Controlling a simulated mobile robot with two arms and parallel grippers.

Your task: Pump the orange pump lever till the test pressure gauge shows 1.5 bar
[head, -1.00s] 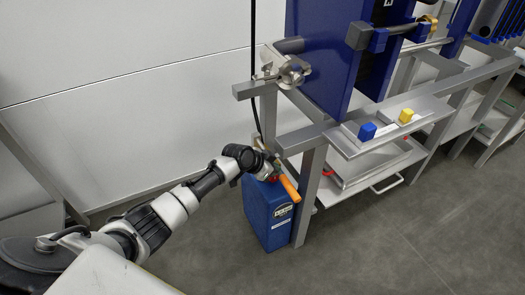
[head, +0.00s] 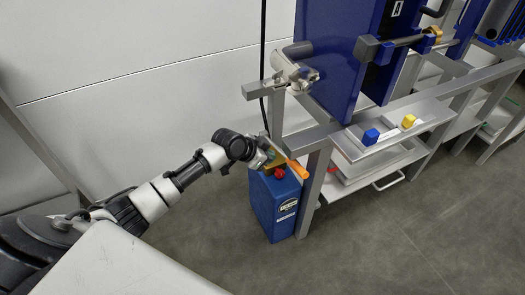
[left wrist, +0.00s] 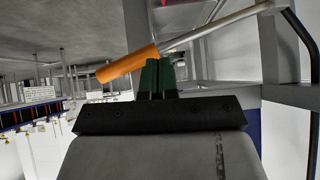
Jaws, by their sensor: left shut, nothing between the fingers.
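The blue pump box (head: 270,208) stands on the floor by the frame leg, with a red knob (head: 279,173) on top. Its orange lever (head: 297,170) slopes down to the right in the head view. My left gripper (head: 270,156) is at the upper left of the lever. In the left wrist view, the shut, dark green fingers (left wrist: 158,74) are right at the orange grip (left wrist: 128,64), near where the metal rod (left wrist: 215,27) joins it. Nothing is between them; I cannot tell if they touch the grip. I cannot make out the test pressure gauge. My right gripper is not in view.
A metal valve fitting (head: 293,72) sticks out above the pump. The grey frame leg (head: 316,190) stands right beside the pump. A shelf holds a blue block (head: 371,137) and a yellow block (head: 408,121). The floor in front is clear.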

